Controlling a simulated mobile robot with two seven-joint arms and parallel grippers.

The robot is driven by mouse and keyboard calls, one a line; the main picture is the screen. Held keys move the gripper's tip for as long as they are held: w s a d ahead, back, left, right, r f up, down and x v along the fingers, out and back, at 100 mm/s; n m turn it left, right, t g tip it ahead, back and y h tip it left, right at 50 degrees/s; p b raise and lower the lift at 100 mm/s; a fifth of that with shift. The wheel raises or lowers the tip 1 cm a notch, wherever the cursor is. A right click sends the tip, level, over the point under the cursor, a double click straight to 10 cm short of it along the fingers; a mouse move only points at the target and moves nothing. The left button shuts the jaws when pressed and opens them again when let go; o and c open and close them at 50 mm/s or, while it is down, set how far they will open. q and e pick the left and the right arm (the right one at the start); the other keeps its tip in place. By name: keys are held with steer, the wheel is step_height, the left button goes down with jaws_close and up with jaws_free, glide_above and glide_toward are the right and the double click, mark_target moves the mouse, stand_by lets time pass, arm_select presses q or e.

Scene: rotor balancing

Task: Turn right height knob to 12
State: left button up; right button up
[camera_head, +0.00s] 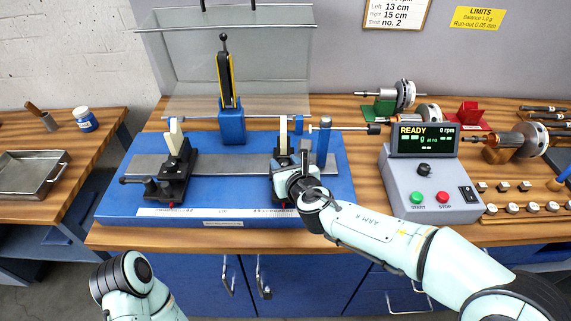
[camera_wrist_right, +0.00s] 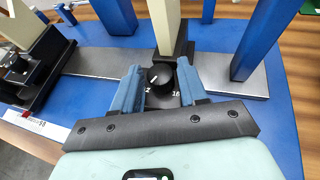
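The right height knob (camera_wrist_right: 160,77) is a small black dial with a white pointer mark, at the foot of the right support (camera_wrist_right: 165,28). Digits show beside it, a "2" at lower left and "16" at lower right; the exact setting is hard to read. My right gripper (camera_wrist_right: 160,90) has its two blue fingers spread, one on each side of the knob, with gaps visible. In the head view my right gripper (camera_head: 292,170) is over the right support's base and hides the knob. Only part of my left arm shows at lower left; its gripper is out of view.
The blue balancing stand (camera_head: 110,207) carries a left support (camera_head: 174,148) and a blue post (camera_head: 323,142) right of the gripper. The control box (camera_head: 400,185) reads READY, 0 rpm. Rotors and tools lie at right. The stand's front left area is clear.

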steer(key=c, duration=0.6)
steer(key=shift+a, duration=0.1)
steer(key=m+h, duration=0.2)
steer(key=h, duration=0.1)
steer(key=m+h, duration=0.1)
steer(key=shift+a+m+t+p, duration=0.3)
steer(key=shift+m+p, duration=0.05)
steer(key=shift+m, duration=0.05)
steer(key=shift+m+h+p, duration=0.6)
steer(key=shift+m+h, duration=0.7)
steer(key=shift+h, duration=0.4)
steer(key=o, duration=1)
steer(key=shift+o, duration=0.2)
